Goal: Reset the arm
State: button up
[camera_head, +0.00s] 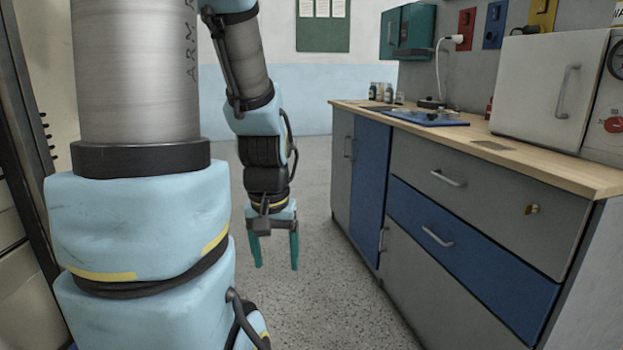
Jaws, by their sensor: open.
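My gripper (274,250) hangs pointing down at the end of my arm, left of the middle of the head view. Its two green fingers are apart, with nothing between them. It is over the bare speckled floor, to the left of the counter (526,162), and touches nothing that I can see. The upper links of my arm fill the left side of the view and hide what is behind them.
The counter's cabinets and drawers, grey and blue (470,255), run along the right. A blue tray (432,118), several small jars (381,92) and a white box with a handle (548,90) stand on top. The floor (325,290) between is clear.

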notch_tip(320, 180, up, 18)
jog(key=p, duration=1.5)
jog(key=shift+p, duration=0.35)
